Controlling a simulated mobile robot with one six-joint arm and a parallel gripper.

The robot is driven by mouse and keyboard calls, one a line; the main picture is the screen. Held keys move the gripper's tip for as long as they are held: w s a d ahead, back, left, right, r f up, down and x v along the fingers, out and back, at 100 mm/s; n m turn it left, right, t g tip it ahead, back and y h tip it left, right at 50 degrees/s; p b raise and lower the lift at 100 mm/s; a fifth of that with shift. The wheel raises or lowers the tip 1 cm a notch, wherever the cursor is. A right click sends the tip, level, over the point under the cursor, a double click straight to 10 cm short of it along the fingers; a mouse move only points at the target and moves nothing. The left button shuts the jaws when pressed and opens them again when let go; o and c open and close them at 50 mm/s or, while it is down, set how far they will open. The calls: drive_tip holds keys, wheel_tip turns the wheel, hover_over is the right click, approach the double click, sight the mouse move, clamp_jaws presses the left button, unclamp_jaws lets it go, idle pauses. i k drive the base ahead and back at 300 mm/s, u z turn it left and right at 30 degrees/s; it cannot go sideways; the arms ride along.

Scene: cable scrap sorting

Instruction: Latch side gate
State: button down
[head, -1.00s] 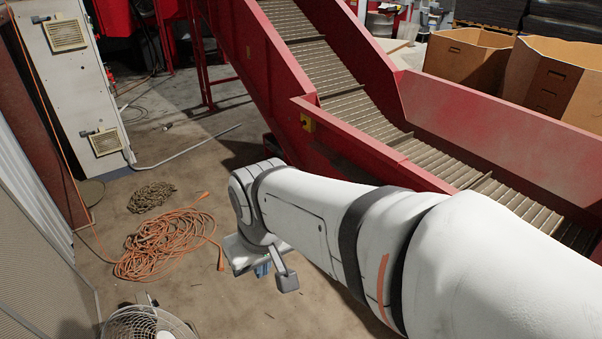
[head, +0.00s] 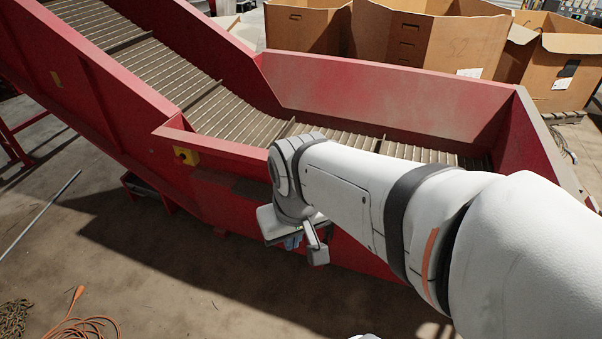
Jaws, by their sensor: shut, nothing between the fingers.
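My gripper (head: 292,243) hangs at the end of my white arm, in front of the near side of the red conveyor. Its fingertips show only as a small bluish part under the wrist, partly hidden; it is shut and empty. I cannot clearly make out a side gate or a latch. The conveyor's red side wall (head: 228,190) runs behind and to the left of my gripper. A small yellow fitting (head: 186,156) sits on that wall, up and left of my gripper and apart from it.
The slatted belt (head: 195,75) climbs to the upper left. Cardboard boxes (head: 430,45) stand behind the conveyor. An orange cable (head: 85,328) and a dark coil (head: 12,318) lie at the lower left, with a pale rod (head: 42,215) above. The floor in front of the conveyor is mostly clear.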

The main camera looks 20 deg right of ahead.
sight(325, 241)
drive_tip(key=z, duration=0.35)
drive_tip(key=i, duration=0.95)
drive_tip(key=k, duration=0.55)
drive_tip(key=z, duration=0.05)
